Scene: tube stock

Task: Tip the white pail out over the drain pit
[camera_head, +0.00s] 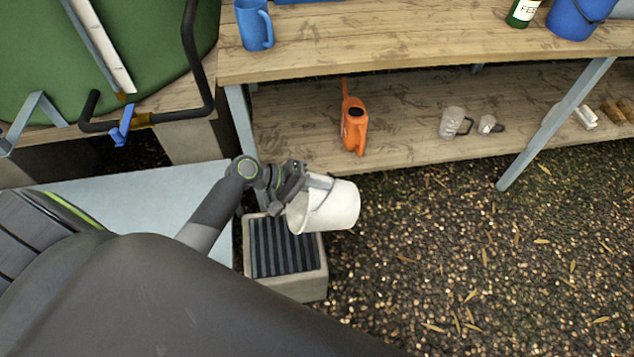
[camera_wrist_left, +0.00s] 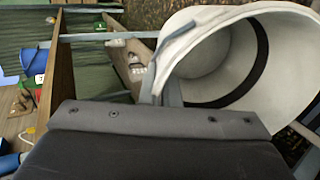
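The white pail (camera_head: 335,206) is in my left gripper (camera_head: 303,186), held off the ground and tipped well over on its side. Its mouth faces left, above the right part of the drain pit (camera_head: 313,287), a pale concrete frame with a dark slatted grate. In the left wrist view the pail (camera_wrist_left: 202,62) fills the upper right and I look into its mouth; no contents show in the visible part. A dark curved band crosses it. The gripper appears shut at the pail's rim or handle; the fingertips are partly hidden. My right gripper is in neither view.
A wooden bench (camera_head: 400,50) stands behind, its lower shelf holding an orange watering can (camera_head: 354,125) and clear jugs (camera_head: 452,122). A blue jug (camera_head: 254,25) stands on top. A green tank (camera_head: 60,50) is at the upper left. Gravel at right is clear.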

